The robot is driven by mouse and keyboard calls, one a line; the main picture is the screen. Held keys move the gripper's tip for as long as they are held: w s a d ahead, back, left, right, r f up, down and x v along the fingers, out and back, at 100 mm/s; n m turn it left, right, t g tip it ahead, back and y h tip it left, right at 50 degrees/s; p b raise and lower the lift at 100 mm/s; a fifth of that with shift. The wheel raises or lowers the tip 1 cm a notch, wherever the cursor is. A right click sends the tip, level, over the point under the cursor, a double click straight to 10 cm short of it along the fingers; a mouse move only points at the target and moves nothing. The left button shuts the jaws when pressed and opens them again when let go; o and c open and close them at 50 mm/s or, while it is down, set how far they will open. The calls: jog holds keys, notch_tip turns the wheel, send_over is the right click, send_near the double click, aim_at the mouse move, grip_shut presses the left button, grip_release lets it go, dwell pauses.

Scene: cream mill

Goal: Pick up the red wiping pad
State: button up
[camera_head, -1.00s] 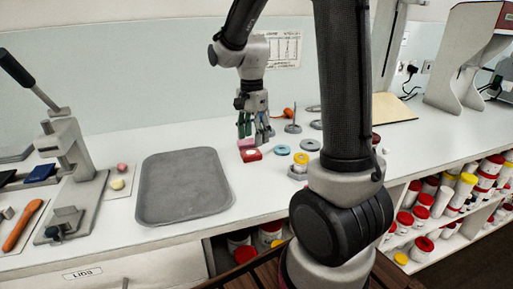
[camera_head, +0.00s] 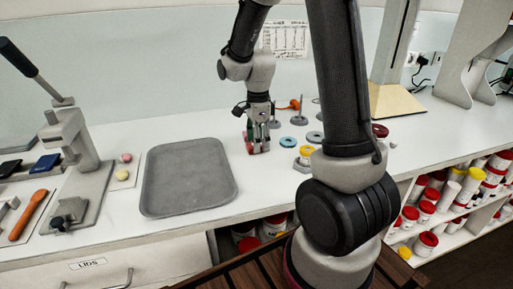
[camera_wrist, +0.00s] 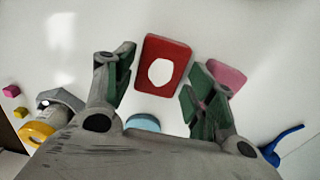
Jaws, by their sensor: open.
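The red wiping pad (camera_wrist: 182,52) is a rounded red block with a white round patch, lying on the white counter. In the wrist view it sits between the green-padded fingers of my gripper (camera_wrist: 162,78), toward their tips. In the head view my gripper (camera_head: 258,147) is low at the counter and mostly hides the pad. I cannot tell whether a finger touches it.
A pink block (camera_wrist: 228,74) lies just outside the right finger. A grey tray (camera_head: 187,180) is to the left. A blue ring (camera_head: 287,142) and a yellow-topped piece (camera_head: 305,152) stand to the right. The counter between tray and gripper is clear.

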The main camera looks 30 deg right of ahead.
jog(key=shift+f, duration=0.4)
jog(key=c, duration=0.5)
jog(key=shift+r, duration=0.1)
